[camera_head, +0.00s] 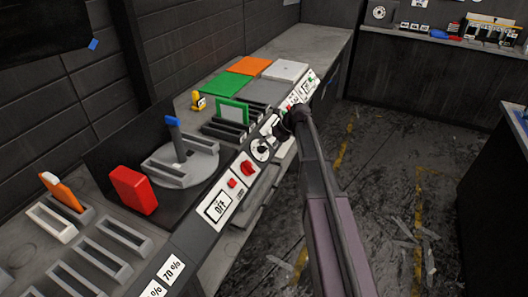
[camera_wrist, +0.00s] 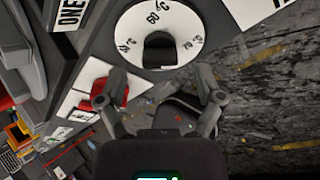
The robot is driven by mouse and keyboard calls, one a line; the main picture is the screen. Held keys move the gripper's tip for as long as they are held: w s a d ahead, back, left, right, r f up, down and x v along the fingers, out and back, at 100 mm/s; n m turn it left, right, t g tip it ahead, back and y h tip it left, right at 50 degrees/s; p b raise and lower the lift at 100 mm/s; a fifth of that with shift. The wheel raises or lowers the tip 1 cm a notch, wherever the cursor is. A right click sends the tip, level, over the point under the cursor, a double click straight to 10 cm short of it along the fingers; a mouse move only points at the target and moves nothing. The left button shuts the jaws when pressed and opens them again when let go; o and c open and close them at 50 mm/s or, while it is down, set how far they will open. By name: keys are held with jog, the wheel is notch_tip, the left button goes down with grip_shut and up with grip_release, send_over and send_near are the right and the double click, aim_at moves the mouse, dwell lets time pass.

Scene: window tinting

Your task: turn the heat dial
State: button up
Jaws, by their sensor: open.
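The heat dial (camera_wrist: 158,22) is a round white plate with temperature marks, among them 60 °C and 70 °C, at the top middle of the wrist view. Its black knob (camera_wrist: 160,52) sits at the lower middle of the plate. My gripper (camera_wrist: 160,76) is open and empty, its two fingers apart on either side below the knob and not visibly touching it. In the head view the white dial (camera_head: 261,151) is on the sloping front panel, and my gripper (camera_head: 286,122) is close beside it, partly hiding that area.
A red knob (camera_head: 247,168) and an OFF label (camera_head: 217,207) are nearer on the panel. The bench holds a red block (camera_head: 133,190), a grey round stand (camera_head: 196,165) with a blue-topped post, and coloured sheets (camera_head: 249,66). The floor at right (camera_head: 385,185) is open.

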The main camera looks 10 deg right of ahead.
jog(key=shift+b+x, duration=0.8)
jog(key=shift+x, duration=0.55)
jog(key=c, duration=1.1)
